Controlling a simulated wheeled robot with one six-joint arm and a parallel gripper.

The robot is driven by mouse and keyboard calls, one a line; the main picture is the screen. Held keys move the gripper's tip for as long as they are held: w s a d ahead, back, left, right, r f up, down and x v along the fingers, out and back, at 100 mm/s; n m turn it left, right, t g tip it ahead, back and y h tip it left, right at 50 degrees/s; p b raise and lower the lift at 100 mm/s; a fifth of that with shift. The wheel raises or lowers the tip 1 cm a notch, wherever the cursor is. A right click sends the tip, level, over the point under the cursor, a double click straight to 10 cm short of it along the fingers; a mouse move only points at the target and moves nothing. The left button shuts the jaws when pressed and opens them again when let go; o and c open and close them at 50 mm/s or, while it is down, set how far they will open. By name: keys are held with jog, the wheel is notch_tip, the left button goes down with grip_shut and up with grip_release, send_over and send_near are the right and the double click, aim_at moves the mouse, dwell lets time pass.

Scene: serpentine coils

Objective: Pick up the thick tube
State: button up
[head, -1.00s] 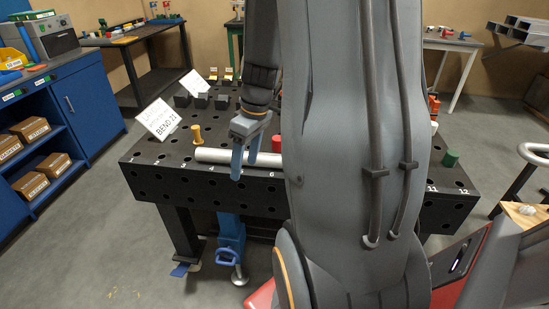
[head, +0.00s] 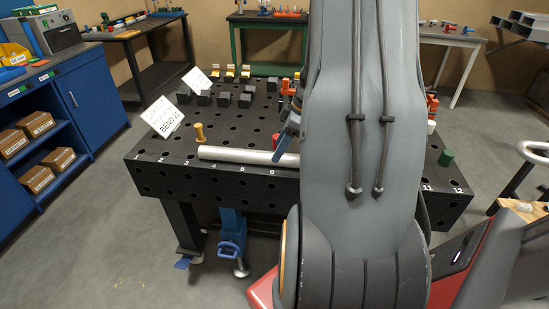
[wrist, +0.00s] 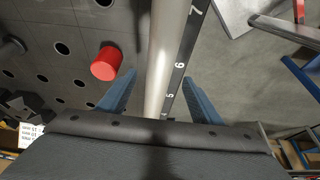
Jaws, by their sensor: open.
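The thick tube (head: 235,155) is a long, pale grey cylinder. It lies along the front edge of the black perforated table (head: 200,176), and its right end is hidden behind my arm in the head view. My gripper (head: 282,147) is open, with blue fingers, near the visible right part of the tube. In the wrist view, the tube (wrist: 163,50) runs up the picture between my open gripper's fingers (wrist: 160,77), one on either side. It does not look gripped. I cannot tell how far the fingertips are above it.
Black blocks (head: 225,99) and white sign cards (head: 161,117) are farther back. My arm hides the table's middle.

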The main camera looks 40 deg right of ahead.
jog(key=shift+p+x, duration=0.7)
jog(key=shift+x, duration=1.2)
jog(key=shift+s+d, duration=0.1)
jog(key=shift+d, duration=0.05)
grip_shut()
